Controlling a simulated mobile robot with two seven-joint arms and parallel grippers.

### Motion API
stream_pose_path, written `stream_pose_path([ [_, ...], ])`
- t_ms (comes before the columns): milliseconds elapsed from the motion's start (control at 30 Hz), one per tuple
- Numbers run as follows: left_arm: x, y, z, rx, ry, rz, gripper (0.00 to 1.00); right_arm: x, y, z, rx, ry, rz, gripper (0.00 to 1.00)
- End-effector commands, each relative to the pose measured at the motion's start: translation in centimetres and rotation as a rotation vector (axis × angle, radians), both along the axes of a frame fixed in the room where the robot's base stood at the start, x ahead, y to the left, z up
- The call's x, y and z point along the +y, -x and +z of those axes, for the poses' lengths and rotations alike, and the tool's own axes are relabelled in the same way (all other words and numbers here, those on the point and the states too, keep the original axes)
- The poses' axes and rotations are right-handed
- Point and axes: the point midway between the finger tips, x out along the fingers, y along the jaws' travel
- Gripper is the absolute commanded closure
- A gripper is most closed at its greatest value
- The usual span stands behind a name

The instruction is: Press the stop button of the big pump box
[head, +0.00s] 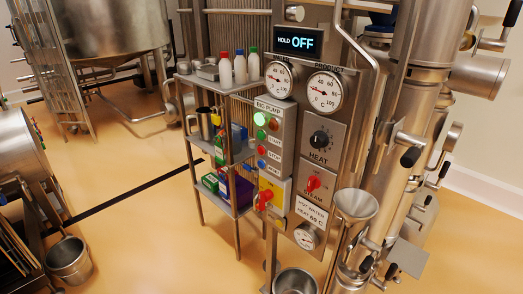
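The big pump box (283,121) is a grey upright panel labelled "BIG PUMP", left of the main control panel. At its top are a bright green lamp (260,118) and a darker reddish lamp (274,124). Below them, in a column, are a green button (260,135), the red stop button (262,149) and a blue button (262,163), with small labels to their right. Nothing covers the stop button. Neither of my grippers is in view.
The main panel has a display reading "HOLD OFF" (297,42), gauges, a heat knob (320,139) and a red steam switch (313,184). A yellow box with a red handle (264,198) sits below the pump box. A shelf rack (238,152) with bottles stands left. Floor is open farther left.

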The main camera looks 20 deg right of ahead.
Motion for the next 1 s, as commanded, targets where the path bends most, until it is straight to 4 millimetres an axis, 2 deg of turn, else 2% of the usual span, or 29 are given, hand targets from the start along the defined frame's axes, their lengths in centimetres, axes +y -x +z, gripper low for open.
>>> stream_pose_path([
  [333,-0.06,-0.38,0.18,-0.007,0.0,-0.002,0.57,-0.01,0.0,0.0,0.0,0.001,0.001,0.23],
  [833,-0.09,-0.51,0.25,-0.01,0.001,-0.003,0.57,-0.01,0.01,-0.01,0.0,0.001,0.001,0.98],
  [1000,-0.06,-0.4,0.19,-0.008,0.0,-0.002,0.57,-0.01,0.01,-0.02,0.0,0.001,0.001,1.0],
])
